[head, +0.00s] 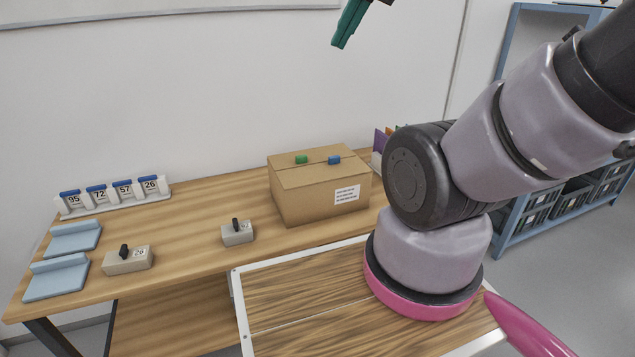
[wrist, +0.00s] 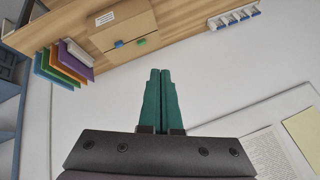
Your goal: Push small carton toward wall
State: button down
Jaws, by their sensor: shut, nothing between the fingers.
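A brown cardboard carton (head: 310,200) with a white label stands on the wooden table, close to the wall. It is the only carton that I can see. A green piece (head: 301,159) and a blue piece (head: 334,160) lie on its top. The carton also shows at the top of the wrist view (wrist: 112,31). My gripper (head: 338,44) is high above the table, well above the carton and apart from it. Its green fingers (wrist: 160,72) are together and empty in the wrist view.
A rack of numbered tags (head: 113,194) stands at the table's left rear. Pale blue trays (head: 60,277) and two grey blocks (head: 127,263) (head: 238,238) lie in front. Coloured folders (wrist: 66,62) stand beside the carton. Bare table lies between the rack and the carton.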

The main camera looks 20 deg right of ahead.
aim_at(318, 183)
jog(key=w+d+f+n+g, duration=0.2)
jog(key=w+f+g, duration=0.2)
jog(key=w+f, duration=1.15)
jog(key=w+d+f+n+g+h, duration=0.1)
jog(key=w+d+f, duration=0.1)
jog(key=f, duration=1.3)
jog(key=w+d+f+n+g+h, duration=0.1)
jog(key=w+d+f+g, duration=0.1)
jog(key=f, duration=1.3)
jog(key=shift+d+f+n, duration=0.3)
jog(key=shift+d, duration=0.35)
